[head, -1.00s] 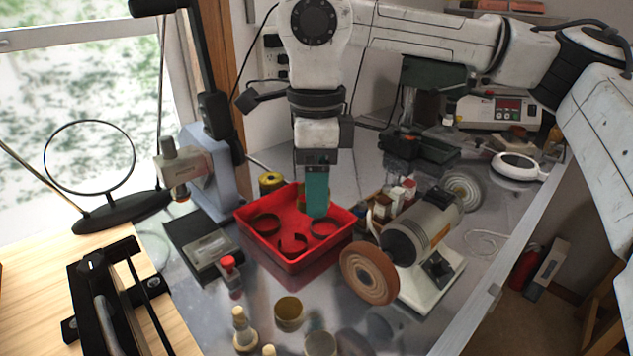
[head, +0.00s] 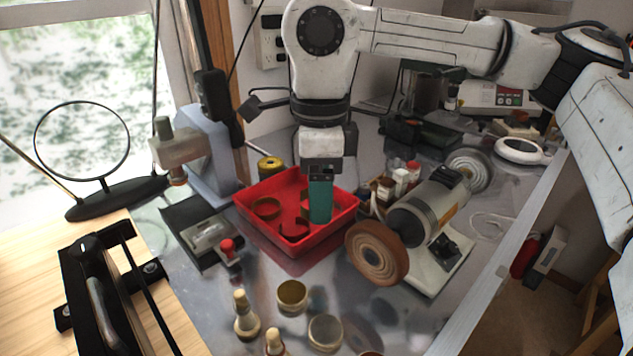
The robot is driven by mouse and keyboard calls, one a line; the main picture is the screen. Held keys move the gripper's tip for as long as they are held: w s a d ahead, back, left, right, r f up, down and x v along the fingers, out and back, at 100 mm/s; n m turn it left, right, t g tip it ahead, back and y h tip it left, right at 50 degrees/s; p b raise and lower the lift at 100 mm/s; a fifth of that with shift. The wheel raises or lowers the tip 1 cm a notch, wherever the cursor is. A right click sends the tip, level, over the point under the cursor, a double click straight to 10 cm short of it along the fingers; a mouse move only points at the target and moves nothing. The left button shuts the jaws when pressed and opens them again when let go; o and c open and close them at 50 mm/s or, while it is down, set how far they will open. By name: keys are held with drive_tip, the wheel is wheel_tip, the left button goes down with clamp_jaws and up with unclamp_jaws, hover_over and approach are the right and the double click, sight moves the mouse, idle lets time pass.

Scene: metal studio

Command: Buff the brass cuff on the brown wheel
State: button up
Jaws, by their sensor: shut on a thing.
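My gripper (head: 320,218) points down into the red tray (head: 290,262), its green fingers shut on a brass cuff (head: 305,209). Only a sliver of this cuff shows to the left of the fingers; the rest is hidden. Two more open cuffs lie in the tray: one at the left (head: 267,208) and a darker one at the front (head: 294,230). The brown wheel (head: 376,253) is on the near left end of the grey bench grinder (head: 422,212), just right of the tray. The gripper is apart from the wheel.
A pale wheel (head: 470,170) is on the grinder's far end. Small bottles and boxes (head: 395,182) stand between tray and grinder. Round tins (head: 292,296) and capped bottles (head: 245,318) stand in front. A blue-grey press (head: 205,160) is at the left.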

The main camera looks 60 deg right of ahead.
drive_tip(key=shift+s+a+f+b, duration=0.15)
drive_tip(key=shift+s+f+b, duration=0.2)
drive_tip(key=shift+s, duration=0.3)
drive_tip(key=shift+s+a+f+b, duration=0.1)
drive_tip(key=shift+s+f+b, duration=0.15)
drive_tip(key=shift+s+f, duration=0.3)
drive_tip(key=shift+s+r, duration=0.1)
drive_tip(key=shift+s, duration=0.05)
drive_tip(key=o, duration=0.8)
drive_tip(key=shift+c, duration=0.2)
drive_tip(key=c, duration=0.9)
drive_tip(key=shift+o, duration=0.2)
drive_tip(key=shift+d+b, duration=0.2)
drive_tip(key=shift+b, duration=0.2)
drive_tip(key=shift+a+b, duration=0.15)
drive_tip(key=shift+b, duration=0.25)
drive_tip(key=shift+s, duration=0.1)
idle(0.7)
